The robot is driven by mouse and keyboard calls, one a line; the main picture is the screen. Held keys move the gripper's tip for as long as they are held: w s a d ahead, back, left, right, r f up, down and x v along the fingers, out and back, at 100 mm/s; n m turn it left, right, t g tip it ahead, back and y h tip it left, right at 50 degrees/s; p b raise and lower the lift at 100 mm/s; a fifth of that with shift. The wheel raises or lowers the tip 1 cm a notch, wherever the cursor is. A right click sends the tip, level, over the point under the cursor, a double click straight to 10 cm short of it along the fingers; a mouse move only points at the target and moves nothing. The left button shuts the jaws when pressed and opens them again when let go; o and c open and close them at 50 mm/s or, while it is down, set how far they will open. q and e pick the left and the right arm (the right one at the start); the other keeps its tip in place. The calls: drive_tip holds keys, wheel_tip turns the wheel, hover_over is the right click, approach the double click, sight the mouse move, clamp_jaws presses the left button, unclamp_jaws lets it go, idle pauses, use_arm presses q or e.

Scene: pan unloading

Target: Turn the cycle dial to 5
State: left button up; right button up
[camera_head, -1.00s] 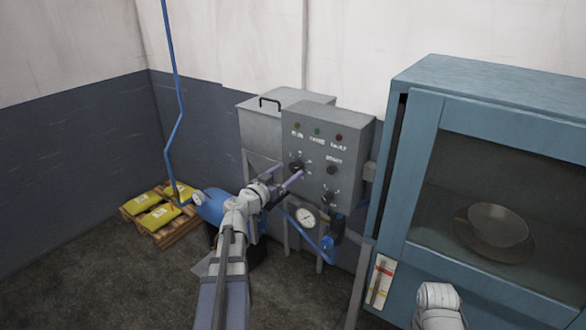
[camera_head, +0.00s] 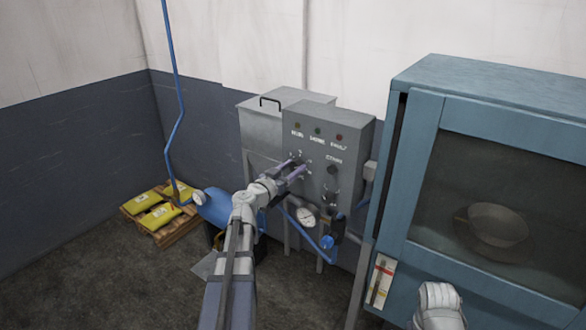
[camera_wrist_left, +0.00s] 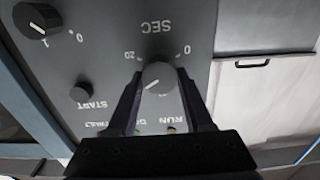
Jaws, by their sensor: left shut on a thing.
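The dial marked SEC (camera_wrist_left: 158,75), a dark round knob with a scale from 0 to 20, is on the grey control box (camera_head: 352,140). In the upside-down left wrist view, its white pointer line points to the lower left. My left gripper (camera_wrist_left: 159,72) is shut on this dial, one finger on each side. In the head view my left gripper (camera_head: 298,168) reaches the box's face and hides most of the dial. My right gripper is not in view; only a pale part of that arm shows at the bottom right.
The start button (camera_wrist_left: 82,92) and a second dial (camera_wrist_left: 38,18) marked 0 and 1 are near the held dial. A blue glass-fronted cabinet (camera_head: 415,160) holding a bowl stands to the right. Yellow sacks (camera_head: 157,215) lie on a pallet at the left.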

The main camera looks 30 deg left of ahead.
use_arm(q)
clamp_jaws()
drive_tip(key=n, duration=0.5)
drive_tip(key=shift+a, duration=0.1)
drive_tip(key=n, duration=0.5)
drive_tip(key=shift+a+f, duration=0.1)
drive_tip(key=n, duration=0.6)
drive_tip(key=shift+f+n, duration=0.1)
drive_tip(key=shift+n, duration=0.3)
drive_tip(key=n, duration=0.6)
drive_tip(key=shift+f+n+b, duration=0.1)
drive_tip(key=shift+n+b, duration=0.2)
drive_tip(key=shift+n, duration=0.1)
